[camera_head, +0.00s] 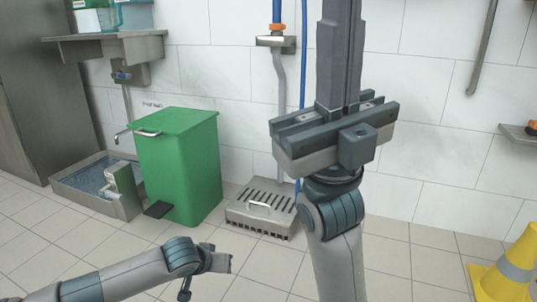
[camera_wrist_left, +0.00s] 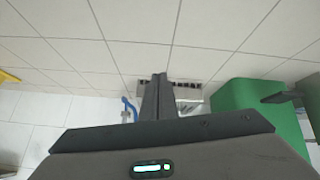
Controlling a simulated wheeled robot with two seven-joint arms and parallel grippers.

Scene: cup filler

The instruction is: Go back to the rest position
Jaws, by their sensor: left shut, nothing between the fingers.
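In the left wrist view my left gripper (camera_wrist_left: 160,80) is shut, with its two dark fingers together and nothing between them. In the head view my left arm comes in low from the left, and its end (camera_head: 218,262) is in front of the green bin and the floor grate; the fingers cannot be made out there. My right gripper (camera_head: 340,45) is raised close to the head camera, right of centre. Its long grey fingers point up, look closed together and are cut off by the top edge. No object shows in it.
A green pedal bin (camera_head: 180,165) stands by the tiled wall, beside a low water basin (camera_head: 95,190). A slotted grey floor unit (camera_head: 262,208) stands right of the bin. A yellow cone (camera_head: 505,275) is at lower right. A sink shelf (camera_head: 110,45) is at upper left. Open floor lies in front.

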